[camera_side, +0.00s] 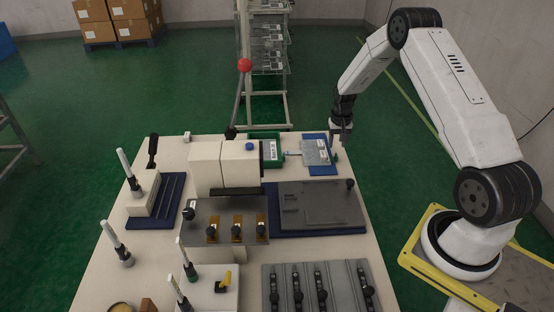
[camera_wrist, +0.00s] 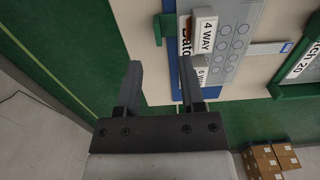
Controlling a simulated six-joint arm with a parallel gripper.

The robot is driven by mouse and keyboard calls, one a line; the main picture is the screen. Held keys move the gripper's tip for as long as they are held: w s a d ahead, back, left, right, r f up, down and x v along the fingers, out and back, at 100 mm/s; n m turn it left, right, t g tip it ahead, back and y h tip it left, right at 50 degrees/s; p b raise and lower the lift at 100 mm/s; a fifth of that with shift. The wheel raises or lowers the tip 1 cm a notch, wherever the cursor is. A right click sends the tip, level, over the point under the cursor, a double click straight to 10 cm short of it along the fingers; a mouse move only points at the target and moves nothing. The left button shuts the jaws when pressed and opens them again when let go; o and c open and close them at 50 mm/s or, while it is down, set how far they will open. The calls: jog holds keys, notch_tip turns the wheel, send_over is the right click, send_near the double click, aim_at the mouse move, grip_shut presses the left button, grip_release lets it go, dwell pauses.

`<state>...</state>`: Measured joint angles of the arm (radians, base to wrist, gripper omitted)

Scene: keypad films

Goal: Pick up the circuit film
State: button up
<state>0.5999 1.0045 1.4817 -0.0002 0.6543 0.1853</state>
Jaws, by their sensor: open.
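The circuit film (camera_side: 316,151) is a pale grey sheet lying on a blue mat (camera_side: 318,136) at the far right of the table in the side view. In the wrist view the film (camera_wrist: 232,48) shows rows of round key outlines, a narrow tail and a "4 WAY" label at its near edge. My gripper (camera_side: 342,143) points down beside the film's right end. In the wrist view my gripper (camera_wrist: 162,82) is open, with nothing between its fingers. One finger overlaps the mat's edge in the picture; I cannot tell its height.
A green holder (camera_wrist: 313,55) with a batch label stands by the film's tail. A white press (camera_side: 225,168) with a red-knobbed lever and a grey plate (camera_side: 318,205) stand nearer.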

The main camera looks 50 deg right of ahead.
jog(key=shift+f, duration=2.1)
grip_shut()
